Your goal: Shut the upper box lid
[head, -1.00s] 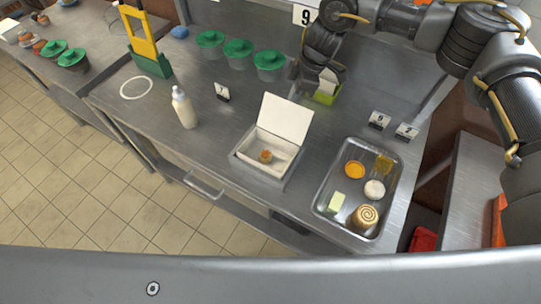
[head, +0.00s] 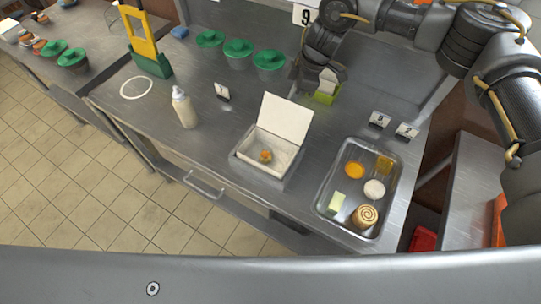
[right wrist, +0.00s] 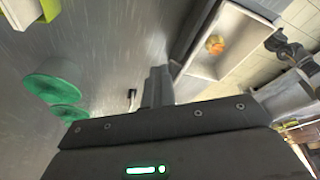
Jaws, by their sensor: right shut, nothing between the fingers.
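A white box (head: 276,160) stands open on the steel counter, with a small orange-brown item (head: 265,156) inside. Its white lid (head: 286,118) stands up along the far side, leaning slightly back. In the right wrist view the box (right wrist: 262,62) shows at the upper right with the item (right wrist: 214,44) in it. My right gripper (head: 297,72) is shut and empty, beyond the lid and apart from it, near the back of the counter. Its shut fingers show in the right wrist view (right wrist: 158,84). My left gripper is not in view.
A steel tray (head: 322,209) with several foods stands right of the box. A squeeze bottle (head: 184,108) stands to the left. Green-lidded pots (head: 238,50) line the back.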

